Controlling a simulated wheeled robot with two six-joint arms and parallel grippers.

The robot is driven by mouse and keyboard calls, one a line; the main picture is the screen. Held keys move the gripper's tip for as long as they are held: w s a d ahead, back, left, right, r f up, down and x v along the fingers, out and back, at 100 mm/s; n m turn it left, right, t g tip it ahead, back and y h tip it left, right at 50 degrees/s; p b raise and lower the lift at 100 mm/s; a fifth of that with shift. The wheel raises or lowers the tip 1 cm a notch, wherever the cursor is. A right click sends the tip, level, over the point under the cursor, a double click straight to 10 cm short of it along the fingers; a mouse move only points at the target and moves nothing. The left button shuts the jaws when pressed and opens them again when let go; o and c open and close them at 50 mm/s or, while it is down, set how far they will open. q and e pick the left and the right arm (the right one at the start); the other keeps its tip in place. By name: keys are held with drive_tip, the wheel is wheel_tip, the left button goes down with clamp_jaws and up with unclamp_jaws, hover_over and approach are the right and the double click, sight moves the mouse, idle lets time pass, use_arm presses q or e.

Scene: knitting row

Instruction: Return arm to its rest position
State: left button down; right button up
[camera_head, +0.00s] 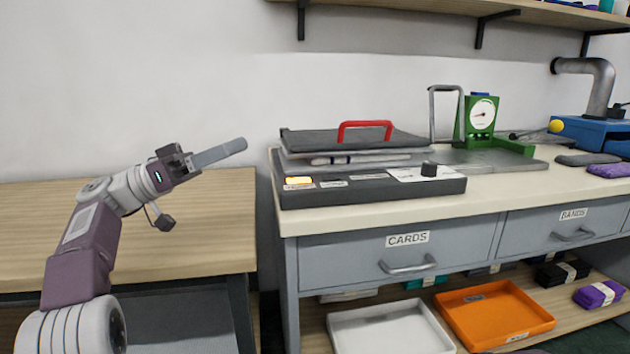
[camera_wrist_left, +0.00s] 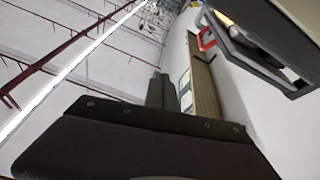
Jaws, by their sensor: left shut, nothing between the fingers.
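My left arm comes in from the lower left of the head view, raised in front of the wooden table at the left. My left gripper (camera_head: 240,146) is shut and empty, and its fingers point right and slightly up, toward the pressing machine. It is apart from the machine, in free air against the white wall. In the left wrist view the shut fingers (camera_wrist_left: 160,92) show beyond the dark gripper body. My right arm and gripper do not show.
A green dial gauge (camera_head: 482,115) and a blue machine (camera_head: 590,133) stand farther right. White (camera_head: 390,335) and orange (camera_head: 495,312) trays lie below. The wooden table (camera_head: 215,225) is bare.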

use_arm(q)
drive_tip(key=s+d+r+g+y+p, duration=0.1)
drive_tip(key=s+d+r+g+p, duration=0.15)
drive_tip(key=d, duration=0.65)
drive_tip(key=s+d+f+n+y+p, duration=0.1)
drive_tip(key=d+f+n+y+p, duration=0.2)
drive_tip(key=f, duration=0.6)
drive_tip(key=s+d+f+n+y+p, duration=0.25)
drive_tip(key=f+n+y, duration=0.2)
drive_tip(key=f, duration=0.35)
drive_tip(key=s+a+f+n+g+y, duration=0.1)
drive_tip(key=s+a+f+y, duration=0.15)
drive_tip(key=f, duration=0.35)
drive_tip(key=s+a+f+n+y, duration=0.1)
drive_tip(key=s+f+y, duration=0.1)
drive_tip(key=s+f, duration=0.3)
drive_tip(key=s+a+f+n+g+y, duration=0.1)
drive_tip(key=s+a+f+y, duration=0.15)
drive_tip(key=f, duration=0.45)
drive_tip(key=s+a+f+n+y, duration=0.2)
drive_tip(key=s+a+f+y, duration=0.45)
drive_tip(key=a+f, duration=0.5)
wheel_tip(320, 180, up, 39)
drive_tip(key=t+p, duration=0.1)
drive_tip(key=p, duration=3.7)
drive_tip(key=shift+w+n+h+p, duration=0.3)
drive_tip(key=shift+w+n+h, duration=0.05)
drive_tip(key=shift+w+h, duration=0.1)
